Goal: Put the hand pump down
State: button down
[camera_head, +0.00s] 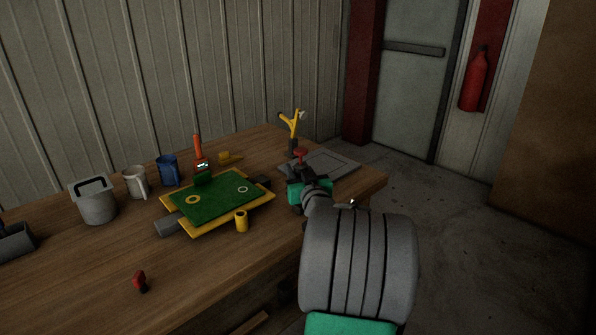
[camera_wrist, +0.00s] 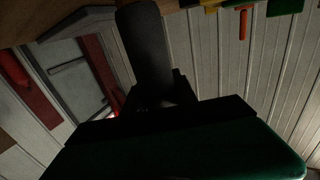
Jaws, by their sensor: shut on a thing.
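The hand pump seems to be the piece with a red T-shaped top (camera_head: 299,152). Its dark barrel (camera_wrist: 148,45) fills the middle of the wrist view. My gripper (camera_head: 303,175) is shut on it at the right end of the table; the dark jaws also show in the wrist view (camera_wrist: 160,98). The pump looks roughly upright in the head view. My gripper and arm hide its lower part, so I cannot tell whether it touches the table. A flat grey tray (camera_head: 341,167) lies just behind and to the right of it.
The wooden table (camera_head: 95,262) holds a green board with a yellow rim (camera_head: 262,199), an orange-topped tool (camera_head: 198,150), mugs (camera_head: 168,170), a grey pail (camera_head: 97,205) and a yellow forked tool (camera_head: 293,123). A small red piece (camera_head: 140,279) lies at front left. The front table area is fairly clear.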

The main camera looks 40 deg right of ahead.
jog(key=c, duration=1)
grip_release()
jog(key=shift+s, duration=0.15)
jog(key=v, duration=1.1)
jog(key=shift+s+a+b, duration=0.3)
jog(key=shift+b, duration=0.05)
